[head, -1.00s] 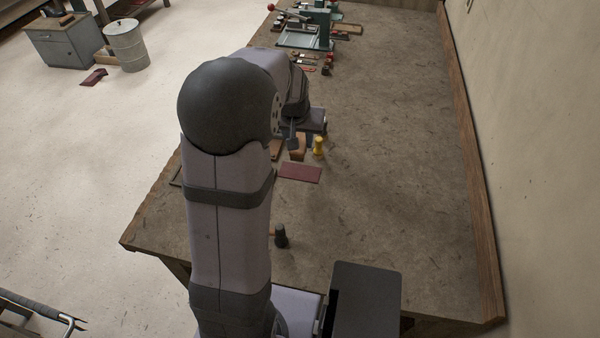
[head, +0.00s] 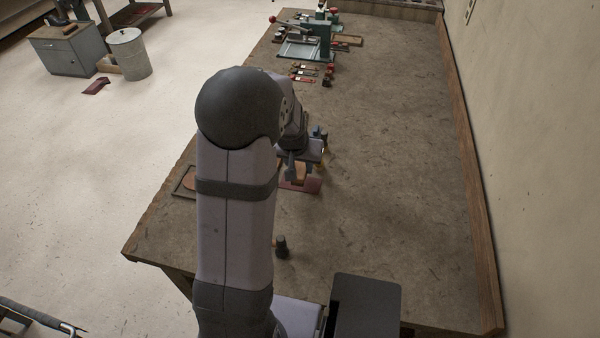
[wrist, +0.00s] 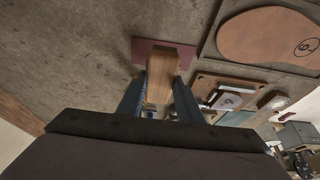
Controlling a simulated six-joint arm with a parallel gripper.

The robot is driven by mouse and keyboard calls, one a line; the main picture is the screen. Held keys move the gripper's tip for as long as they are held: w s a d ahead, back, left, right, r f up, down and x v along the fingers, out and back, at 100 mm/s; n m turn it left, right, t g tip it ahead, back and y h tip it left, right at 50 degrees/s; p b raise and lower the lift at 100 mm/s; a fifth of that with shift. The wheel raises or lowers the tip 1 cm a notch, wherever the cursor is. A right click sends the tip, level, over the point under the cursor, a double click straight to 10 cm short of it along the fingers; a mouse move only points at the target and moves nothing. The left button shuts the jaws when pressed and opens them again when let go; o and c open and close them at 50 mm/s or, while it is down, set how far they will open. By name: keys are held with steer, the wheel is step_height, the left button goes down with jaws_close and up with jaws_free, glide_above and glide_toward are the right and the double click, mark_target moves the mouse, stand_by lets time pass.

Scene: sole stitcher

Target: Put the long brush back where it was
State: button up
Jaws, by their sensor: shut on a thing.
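My gripper (wrist: 160,90) is shut on a wooden-backed brush, a long pale brown block (wrist: 168,60) that points away between the two fingers in the wrist view. In the head view the brush (head: 300,173) shows as a small brown block below my gripper (head: 304,166), over a dark red mat (head: 304,187). The mat (wrist: 142,50) also lies behind the brush in the wrist view. The bristles are not clearly seen, and I cannot tell whether the brush touches the mat.
A framed tray (wrist: 209,45) holds a tan sole (wrist: 265,38); it is partly hidden by my arm in the head view. A dark-headed hammer (head: 281,246) lies nearer. Several small tools (head: 304,72) and a green press (head: 318,42) stand farther off. The bench's right side is clear.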

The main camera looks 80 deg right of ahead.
mark_target(299, 170)
steer(key=shift+f+p, duration=0.3)
steer(key=shift+f, duration=1.65)
steer(key=shift+f, duration=0.1)
steer(key=o, duration=1)
steer(key=shift+r, duration=0.35)
steer(key=b+v, duration=0.1)
steer(key=v, duration=1)
steer(key=shift+a+r+b, duration=0.2)
steer(key=shift+r+b, duration=0.05)
steer(key=shift+b, duration=0.05)
